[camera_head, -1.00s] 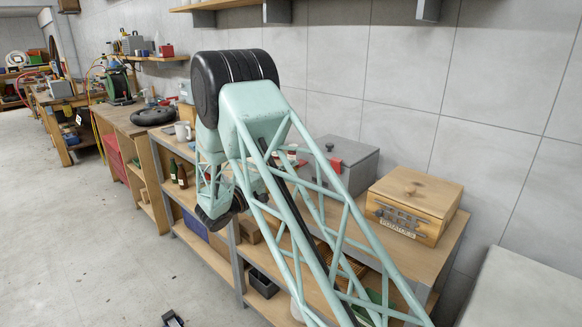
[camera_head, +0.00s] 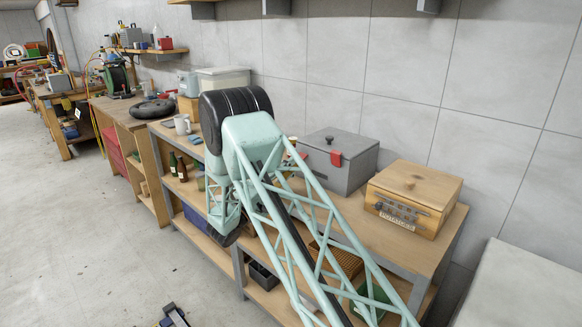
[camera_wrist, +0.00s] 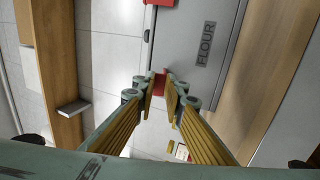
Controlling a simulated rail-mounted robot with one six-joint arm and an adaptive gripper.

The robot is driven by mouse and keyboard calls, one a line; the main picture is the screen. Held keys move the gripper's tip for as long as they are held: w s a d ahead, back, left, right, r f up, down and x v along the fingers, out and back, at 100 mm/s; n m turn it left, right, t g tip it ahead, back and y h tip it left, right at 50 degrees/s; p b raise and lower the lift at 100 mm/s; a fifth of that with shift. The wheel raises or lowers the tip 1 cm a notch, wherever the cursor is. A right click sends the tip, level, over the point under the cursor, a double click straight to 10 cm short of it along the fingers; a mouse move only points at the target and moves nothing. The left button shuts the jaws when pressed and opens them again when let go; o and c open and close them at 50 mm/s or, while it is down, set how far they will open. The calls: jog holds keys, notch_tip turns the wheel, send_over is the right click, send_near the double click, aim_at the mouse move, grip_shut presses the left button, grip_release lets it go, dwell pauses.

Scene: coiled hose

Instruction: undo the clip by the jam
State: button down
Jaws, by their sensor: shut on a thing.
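A grey box with the label FLOUR (camera_wrist: 193,30) fills the upper middle of the wrist view; it also stands on the bench in the head view (camera_head: 352,177). One red clip (camera_wrist: 160,3) is on its edge at the top of the wrist view; a red clip also shows in the head view (camera_head: 337,158). My gripper (camera_wrist: 161,92) is shut on a second red clip (camera_wrist: 159,80) at the box's lower corner. A small thing with a pale label (camera_wrist: 182,152) lies below it; I cannot read whether it is the jam. My arm hides the gripper in the head view.
A wooden box (camera_head: 413,198) stands right of the grey box on the bench. A pale container (camera_head: 223,77) and a mug (camera_head: 182,124) stand behind and left of my arm. Bottles (camera_head: 181,168) stand on the shelf below.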

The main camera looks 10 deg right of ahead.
jog(key=c, duration=2.6)
grip_release()
jog(key=shift+d, duration=0.1)
jog(key=shift+c, duration=0.2)
jog(key=v, duration=1.2)
